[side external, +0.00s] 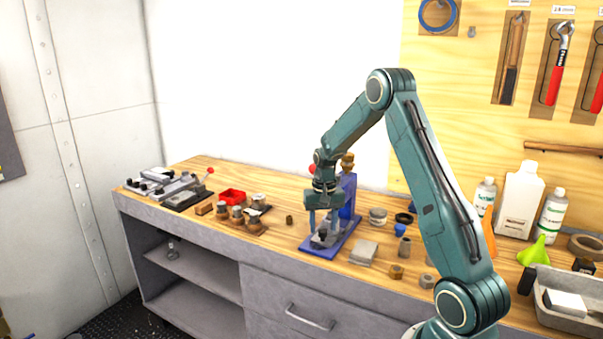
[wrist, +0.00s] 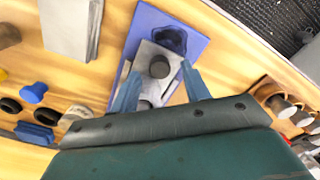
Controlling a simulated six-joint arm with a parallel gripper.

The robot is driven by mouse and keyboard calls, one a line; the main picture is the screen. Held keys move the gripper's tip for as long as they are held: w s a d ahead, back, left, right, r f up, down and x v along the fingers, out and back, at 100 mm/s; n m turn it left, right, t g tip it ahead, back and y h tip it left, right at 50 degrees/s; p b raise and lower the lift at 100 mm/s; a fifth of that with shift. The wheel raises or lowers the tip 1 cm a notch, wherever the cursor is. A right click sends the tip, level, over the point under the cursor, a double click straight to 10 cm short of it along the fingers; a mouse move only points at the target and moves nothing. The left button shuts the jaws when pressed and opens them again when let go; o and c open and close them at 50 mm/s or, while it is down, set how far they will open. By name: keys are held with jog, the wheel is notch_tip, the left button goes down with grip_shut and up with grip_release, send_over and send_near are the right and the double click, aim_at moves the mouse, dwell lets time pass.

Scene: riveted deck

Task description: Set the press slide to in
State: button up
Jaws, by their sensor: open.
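The blue press (side external: 350,192) stands on the workbench, its flat blue base (side external: 345,243) reaching toward the front edge. A grey slide plate (wrist: 148,51) with a dark round knob (wrist: 158,67) lies on this base; the knob also shows in the side external view (side external: 323,235). My gripper (side external: 324,222) points down over the slide. In the wrist view my gripper (wrist: 160,72) is open, with one finger on either side of the knob and visible gaps between. Whether the fingers reach down to knob height is unclear. The rear of the slide is partly hidden by my gripper.
A grey block (side external: 363,251) lies right of the base, with cans, nuts and rings beyond. A wooden holder with knobs (side external: 245,222) and a red tray (side external: 231,196) stand to the left. Bottles (side external: 519,198) and a grey bin (side external: 562,305) are far right.

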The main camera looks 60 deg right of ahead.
notch_tip(320, 180, up, 12)
jog(key=shift+r, duration=0.25)
dwell(0.3)
jog(key=shift+a, duration=0.1)
jog(key=s+a+t+h, duration=0.1)
jog(key=s+a, duration=0.1)
jog(key=s+a+f+t+h, duration=0.1)
jog(key=a+h, duration=0.1)
jog(key=shift+s+a+t+h, duration=0.25)
jog(key=shift+s+t+h, duration=0.05)
jog(key=shift+s+t, duration=0.1)
dwell(0.4)
jog(key=shift+w+f, duration=0.1)
jog(key=shift+f, duration=0.05)
jog(key=shift+x, duration=6.8)
grip_shut()
